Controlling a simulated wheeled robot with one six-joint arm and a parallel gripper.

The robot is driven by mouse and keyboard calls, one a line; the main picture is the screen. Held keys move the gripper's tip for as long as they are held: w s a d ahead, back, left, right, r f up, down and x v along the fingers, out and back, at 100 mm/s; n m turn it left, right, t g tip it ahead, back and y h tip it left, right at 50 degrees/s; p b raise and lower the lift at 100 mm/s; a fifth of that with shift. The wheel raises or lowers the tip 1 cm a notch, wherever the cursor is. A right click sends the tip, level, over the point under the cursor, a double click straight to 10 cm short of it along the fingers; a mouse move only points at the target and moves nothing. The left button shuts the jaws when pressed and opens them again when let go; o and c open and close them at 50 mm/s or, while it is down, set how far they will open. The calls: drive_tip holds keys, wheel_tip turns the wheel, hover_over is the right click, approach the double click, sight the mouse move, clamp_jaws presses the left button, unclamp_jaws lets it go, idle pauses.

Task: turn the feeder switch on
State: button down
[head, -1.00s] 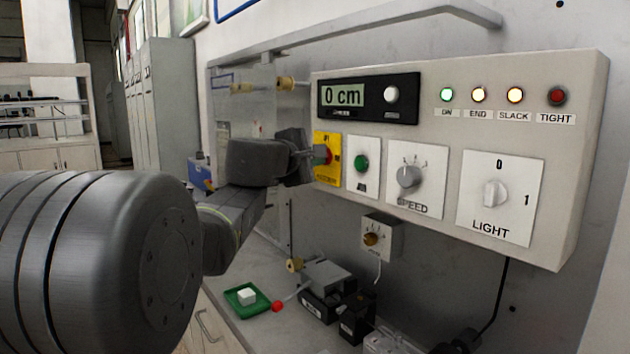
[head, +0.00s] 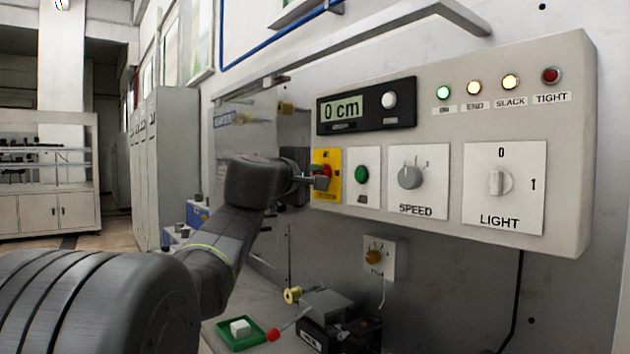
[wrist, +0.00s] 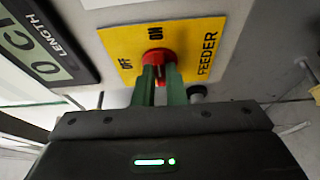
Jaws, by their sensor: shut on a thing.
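The feeder switch is a red knob (wrist: 158,56) on a yellow plate (wrist: 213,30) marked OFF, ON and FEEDER. In the head view the yellow plate (head: 333,190) is at the left end of the grey control panel, with the red knob (head: 326,170) partly hidden by my gripper (head: 321,181). In the wrist view the green fingers of my gripper (wrist: 160,80) are shut on the red knob from both sides. The fingers hide much of its grip, and I cannot tell which mark it points to.
A green button (head: 362,174), a speed knob (head: 410,176) and a light switch (head: 500,183) sit to the right of the feeder plate. The display (head: 342,108) reads 0 cm. A small knob box (head: 378,257) hangs below. A green tray (head: 240,334) lies on the bench.

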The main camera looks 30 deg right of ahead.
drive_tip(key=shift+f, duration=0.1)
drive_tip(key=c, duration=1.5)
unclamp_jaws()
drive_tip(key=v, duration=1.4)
drive_tip(key=shift+d+b, duration=0.1)
drive_tip(key=shift+b, duration=0.3)
drive_tip(key=shift+d, duration=0.1)
drive_tip(key=p+x, duration=0.1)
drive_tip(key=x, duration=1.2)
drive_tip(key=shift+w+d, duration=0.25)
drive_tip(key=shift+d, duration=0.05)
drive_tip(key=shift+a, duration=0.1)
